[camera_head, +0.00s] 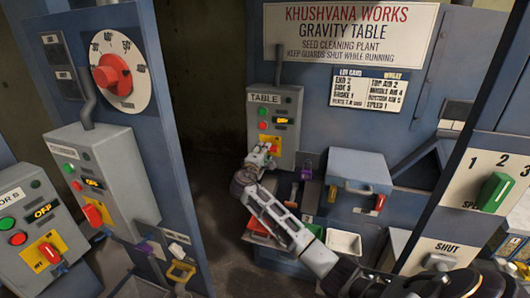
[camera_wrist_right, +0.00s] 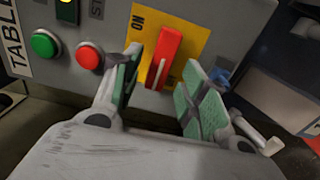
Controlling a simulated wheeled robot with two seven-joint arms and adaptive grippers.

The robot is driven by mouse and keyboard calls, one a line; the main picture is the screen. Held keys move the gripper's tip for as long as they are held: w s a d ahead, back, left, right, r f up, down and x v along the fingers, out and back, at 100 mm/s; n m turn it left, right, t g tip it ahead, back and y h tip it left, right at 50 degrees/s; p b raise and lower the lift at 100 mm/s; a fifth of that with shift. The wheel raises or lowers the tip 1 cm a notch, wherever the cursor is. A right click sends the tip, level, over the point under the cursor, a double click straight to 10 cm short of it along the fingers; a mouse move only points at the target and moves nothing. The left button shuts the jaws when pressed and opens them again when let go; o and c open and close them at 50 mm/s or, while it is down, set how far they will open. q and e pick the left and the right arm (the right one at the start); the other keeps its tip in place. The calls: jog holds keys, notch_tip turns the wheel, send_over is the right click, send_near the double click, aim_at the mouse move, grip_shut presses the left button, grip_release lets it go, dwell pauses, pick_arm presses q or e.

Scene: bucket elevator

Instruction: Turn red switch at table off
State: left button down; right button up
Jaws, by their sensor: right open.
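The grey TABLE control box (camera_head: 287,103) is on the blue machine in the head view. Its red switch handle (camera_wrist_right: 165,55) stands on a yellow plate (camera_wrist_right: 192,42) marked ON in the right wrist view. The box also has a green button (camera_wrist_right: 45,43) and a red button (camera_wrist_right: 89,55). My right gripper (camera_head: 263,153) is at the lower part of the box and covers most of the switch in the head view. In the wrist view its open green-padded fingers (camera_wrist_right: 158,82) stand on either side of the handle, with gaps; contact is not visible. My left gripper is not in view.
A grey box (camera_head: 358,170) with a red latch is right of the TABLE box. Two other control boxes (camera_head: 105,160) (camera_head: 22,215) are at the left. A dial with a red knob (camera_head: 110,73) and a green speed lever (camera_head: 494,191) flank the scene.

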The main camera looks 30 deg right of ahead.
jog(key=v, duration=1)
dwell(0.6)
